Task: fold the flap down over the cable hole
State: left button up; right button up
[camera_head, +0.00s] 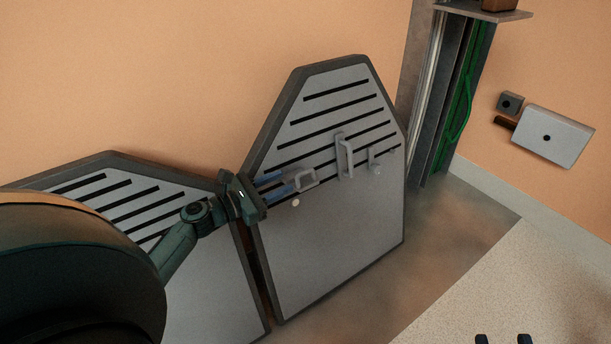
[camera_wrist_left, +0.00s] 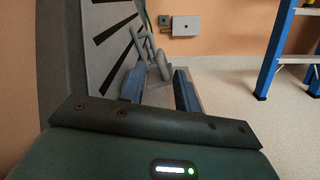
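A pale wall plate (camera_head: 560,135) with a small dark round hole (camera_head: 547,138) is at the right in the head view. It also shows small at the back in the wrist view (camera_wrist_left: 186,23). A short brown piece (camera_head: 505,122) juts from its left edge; I cannot tell whether this is the flap. My left gripper (camera_head: 284,183) is open in front of the slatted grey panel, its fingers by a looped grey handle (camera_head: 307,179). I cannot tell if they touch. Only the two separated dark fingertips of my right gripper (camera_head: 503,339) show at the bottom edge.
The slatted panel (camera_head: 340,235) carries another handle (camera_head: 345,157) and a small knob (camera_head: 375,163). A second panel stands at left. A metal column (camera_head: 460,85) with green cable lies before the wall plate. A blue ladder (camera_wrist_left: 276,50) stands right. The floor between is clear.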

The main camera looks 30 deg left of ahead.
aim_at(304, 172)
pick_arm(q)
jog(key=b+x, duration=0.1)
jog(key=x, duration=0.7)
jog(key=shift+c, duration=0.2)
jog(key=shift+a, duration=0.1)
grip_shut()
